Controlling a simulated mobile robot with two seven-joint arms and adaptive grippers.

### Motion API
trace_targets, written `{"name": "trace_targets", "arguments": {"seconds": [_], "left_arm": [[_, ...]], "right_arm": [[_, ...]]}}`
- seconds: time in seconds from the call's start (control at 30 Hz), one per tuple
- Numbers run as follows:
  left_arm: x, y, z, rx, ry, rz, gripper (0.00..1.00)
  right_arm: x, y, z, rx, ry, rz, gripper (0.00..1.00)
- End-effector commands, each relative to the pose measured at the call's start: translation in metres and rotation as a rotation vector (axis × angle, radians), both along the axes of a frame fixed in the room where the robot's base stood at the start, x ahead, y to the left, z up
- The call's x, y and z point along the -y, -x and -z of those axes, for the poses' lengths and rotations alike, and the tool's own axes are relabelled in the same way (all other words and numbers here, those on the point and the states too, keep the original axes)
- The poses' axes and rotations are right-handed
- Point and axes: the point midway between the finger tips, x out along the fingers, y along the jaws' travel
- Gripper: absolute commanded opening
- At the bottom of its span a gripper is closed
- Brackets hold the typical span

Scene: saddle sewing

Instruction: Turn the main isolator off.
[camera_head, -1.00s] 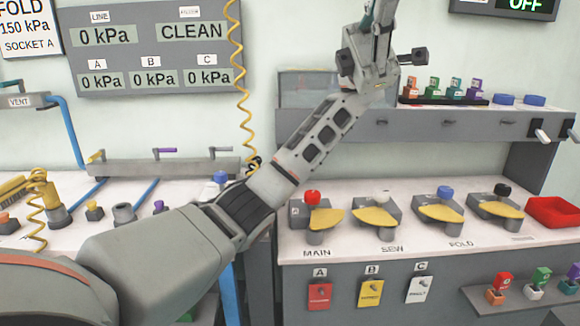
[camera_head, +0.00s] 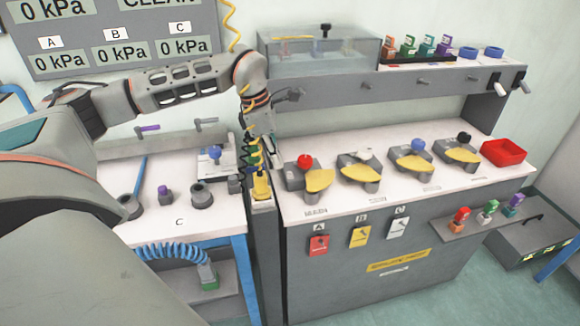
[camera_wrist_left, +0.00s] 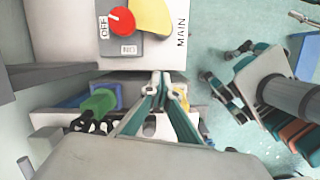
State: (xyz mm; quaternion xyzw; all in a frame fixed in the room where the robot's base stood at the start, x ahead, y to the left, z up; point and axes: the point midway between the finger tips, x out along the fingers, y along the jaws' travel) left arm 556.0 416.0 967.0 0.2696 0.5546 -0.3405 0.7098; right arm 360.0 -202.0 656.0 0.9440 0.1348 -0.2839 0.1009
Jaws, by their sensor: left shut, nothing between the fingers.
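The main isolator is a grey box with a red round knob (camera_head: 305,162) and a yellow flap (camera_head: 319,180), above the word MAIN on the white bench top. In the left wrist view the red knob (camera_wrist_left: 121,20) is at the top, with a small white mark on its upper left and the labels OFF and NO beside it. I cannot tell for sure which label the mark points to. My left gripper (camera_head: 270,158) is left of the isolator, apart from it. In the left wrist view its fingertips (camera_wrist_left: 160,76) are together and empty, below the box. My right gripper is not in view.
Similar units with white (camera_head: 364,155), blue (camera_head: 417,146) and black (camera_head: 464,138) knobs stand in a row to the right, before a red tray (camera_head: 503,153). A shelf (camera_head: 330,97) runs above. Tags A, B and C hang below. Sockets (camera_head: 202,196) stand on the left bench.

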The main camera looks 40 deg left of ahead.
Motion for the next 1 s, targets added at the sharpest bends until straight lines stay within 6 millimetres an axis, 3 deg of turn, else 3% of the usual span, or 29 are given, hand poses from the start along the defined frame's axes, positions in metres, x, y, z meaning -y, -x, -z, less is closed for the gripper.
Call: {"name": "trace_targets", "arguments": {"seconds": [0.5,0.7,1.0], "left_arm": [[0.020,-0.014,0.092,-0.005,0.006,-0.001,0.00],[0.042,-0.033,0.089,0.000,0.007,-0.002,0.00],[0.051,-0.040,0.090,-0.002,0.006,-0.004,0.00]], "right_arm": [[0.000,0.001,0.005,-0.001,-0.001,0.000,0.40],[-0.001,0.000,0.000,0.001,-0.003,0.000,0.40],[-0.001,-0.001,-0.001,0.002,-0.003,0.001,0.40]]}}
